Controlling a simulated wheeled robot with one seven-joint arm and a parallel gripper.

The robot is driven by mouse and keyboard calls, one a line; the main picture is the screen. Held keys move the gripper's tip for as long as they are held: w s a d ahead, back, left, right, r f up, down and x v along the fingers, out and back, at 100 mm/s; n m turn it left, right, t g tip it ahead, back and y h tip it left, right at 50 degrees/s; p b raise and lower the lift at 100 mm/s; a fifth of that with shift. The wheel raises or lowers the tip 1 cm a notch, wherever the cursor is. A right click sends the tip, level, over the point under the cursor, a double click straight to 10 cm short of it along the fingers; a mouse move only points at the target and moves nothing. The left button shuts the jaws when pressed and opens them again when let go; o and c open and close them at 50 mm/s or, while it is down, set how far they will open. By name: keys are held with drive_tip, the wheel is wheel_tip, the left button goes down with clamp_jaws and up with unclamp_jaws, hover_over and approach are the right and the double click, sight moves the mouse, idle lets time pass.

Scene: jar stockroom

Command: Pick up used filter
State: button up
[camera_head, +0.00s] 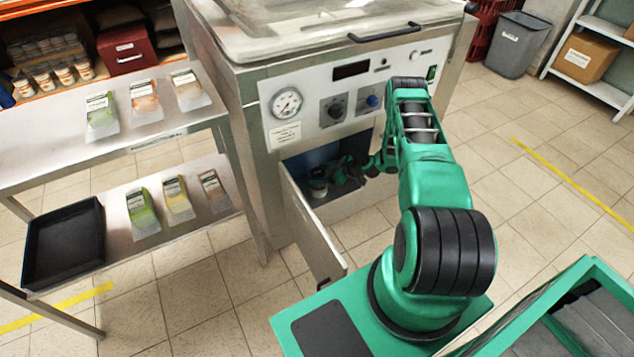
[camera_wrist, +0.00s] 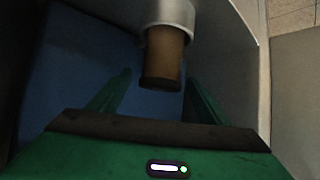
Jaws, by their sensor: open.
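The used filter (camera_wrist: 163,58) is a brown cylinder with a dark end, hanging below a pale metallic collar (camera_wrist: 168,14) inside the cabinet compartment. My gripper (camera_wrist: 157,75) is open, with its two green fingers pointing toward the filter, one to each side of it in the wrist view. I cannot tell whether the fingers reach around the filter, and I see no contact. In the head view my gripper (camera_head: 347,172) is inside the compartment at the cabinet's lower front. The filter cannot be made out there.
The compartment door (camera_head: 312,232) stands open left of my arm. The cabinet front (camera_head: 335,125) carries a gauge and knobs above. A steel rack (camera_head: 170,135) with packets and a black tray (camera_head: 65,245) stands left.

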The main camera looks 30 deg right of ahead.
drive_tip(key=shift+x, duration=2.75)
drive_tip(key=shift+s+f, duration=0.1)
drive_tip(key=shift+f, duration=0.05)
drive_tip(key=c, duration=1.2)
